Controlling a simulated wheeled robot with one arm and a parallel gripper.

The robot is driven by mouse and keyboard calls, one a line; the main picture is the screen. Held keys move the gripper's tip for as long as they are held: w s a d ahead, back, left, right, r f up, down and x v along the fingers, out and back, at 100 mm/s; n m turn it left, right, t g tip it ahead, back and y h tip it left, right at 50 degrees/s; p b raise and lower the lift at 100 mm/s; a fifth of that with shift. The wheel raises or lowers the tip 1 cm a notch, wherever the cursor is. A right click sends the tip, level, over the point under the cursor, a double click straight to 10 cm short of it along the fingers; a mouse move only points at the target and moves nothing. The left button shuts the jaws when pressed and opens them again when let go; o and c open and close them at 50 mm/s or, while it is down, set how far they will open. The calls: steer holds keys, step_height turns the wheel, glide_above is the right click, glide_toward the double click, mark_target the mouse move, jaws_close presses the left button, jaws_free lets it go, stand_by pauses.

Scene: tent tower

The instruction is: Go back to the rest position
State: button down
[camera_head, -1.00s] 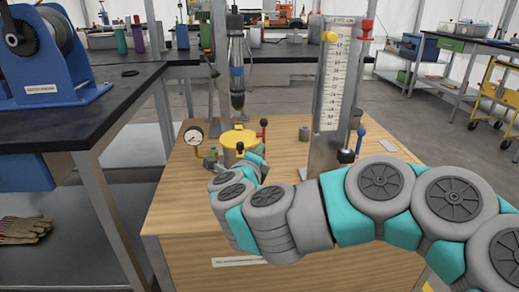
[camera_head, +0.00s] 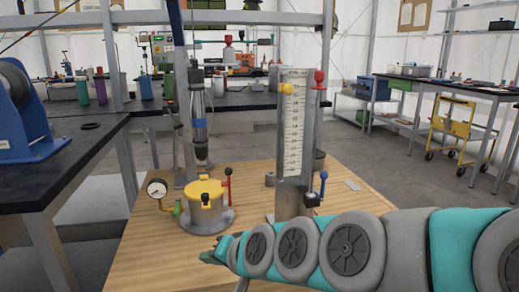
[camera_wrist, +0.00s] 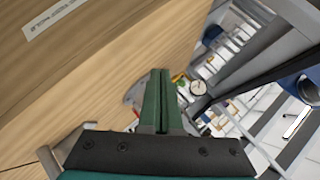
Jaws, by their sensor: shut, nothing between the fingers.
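My gripper (camera_wrist: 160,78) shows in the wrist view as two green fingers pressed together with nothing between them. The yellow-lidded pot (camera_head: 204,206) stands on the table just behind and above the gripper in the picture. I see no contact between them.
A pressure gauge (camera_head: 157,188) is left of the pot. A metal column with a scale (camera_head: 294,125) stands behind my arm. A black bench (camera_head: 60,160) is at left. Open floor (camera_head: 400,170) lies at back right.

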steer(key=s+d+f+n+g+h, duration=0.1)
steer(key=s+d+f+g+h, duration=0.3)
steer(key=s+d, duration=0.8)
steer(key=s+d+f+n+g+h, duration=0.1)
steer(key=s+d+f+g+h, duration=0.3)
steer(key=s+d+f, duration=0.3)
steer(key=s+d+g, duration=0.1)
steer(key=s+d, duration=0.4)
steer(key=d, duration=0.1)
steer(key=shift+s, duration=0.2)
